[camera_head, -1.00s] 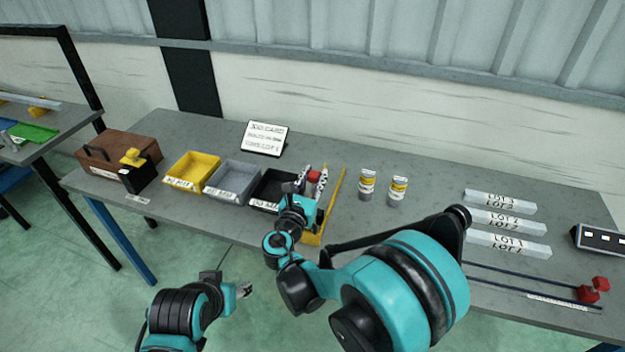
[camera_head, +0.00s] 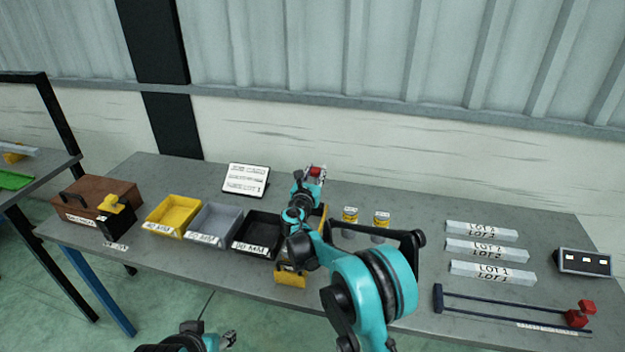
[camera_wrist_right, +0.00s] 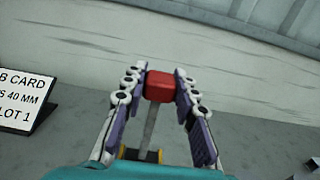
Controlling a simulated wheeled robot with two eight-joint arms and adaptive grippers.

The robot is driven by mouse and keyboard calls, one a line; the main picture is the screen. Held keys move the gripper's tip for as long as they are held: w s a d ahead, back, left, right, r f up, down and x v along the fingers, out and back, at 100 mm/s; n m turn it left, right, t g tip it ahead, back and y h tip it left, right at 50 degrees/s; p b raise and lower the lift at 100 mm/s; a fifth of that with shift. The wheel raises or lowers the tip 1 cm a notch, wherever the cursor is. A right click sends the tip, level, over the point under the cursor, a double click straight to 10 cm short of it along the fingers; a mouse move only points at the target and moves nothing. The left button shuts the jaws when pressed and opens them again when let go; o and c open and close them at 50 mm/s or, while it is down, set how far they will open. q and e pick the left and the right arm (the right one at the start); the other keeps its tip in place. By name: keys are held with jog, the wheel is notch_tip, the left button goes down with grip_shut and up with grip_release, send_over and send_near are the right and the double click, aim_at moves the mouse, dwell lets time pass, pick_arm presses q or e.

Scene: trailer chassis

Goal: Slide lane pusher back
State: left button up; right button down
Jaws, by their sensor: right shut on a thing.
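My right gripper (camera_head: 315,174) reaches over the table toward the wall. In the right wrist view its fingers (camera_wrist_right: 159,90) are on both sides of the red knob (camera_wrist_right: 160,86), which stands on a grey post. In the head view the red knob (camera_head: 316,172) shows between the fingertips. The yellow lane (camera_head: 290,279) is partly hidden under my right arm; its front end shows at the table's front. My left gripper (camera_head: 228,339) is low at the bottom edge, away from the table; its jaw opening is unclear.
Black (camera_head: 259,232), grey (camera_head: 214,222) and yellow (camera_head: 173,214) trays stand left of my right arm. Two yellow-topped canisters (camera_head: 350,216) stand to its right. Several lot bars (camera_head: 491,270) and a red-ended rail (camera_head: 577,317) lie further right. A card stand (camera_head: 246,179) is behind.

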jog(key=shift+w+d+r, duration=0.1)
jog(key=shift+w+r, duration=0.05)
jog(key=shift+w, duration=0.05)
jog(key=c, duration=1.2)
grip_release()
jog(key=shift+o, duration=0.2)
jog(key=shift+w, duration=0.2)
jog(key=shift+s, duration=0.2)
jog(key=v, duration=1.1)
jog(key=shift+s, duration=0.35)
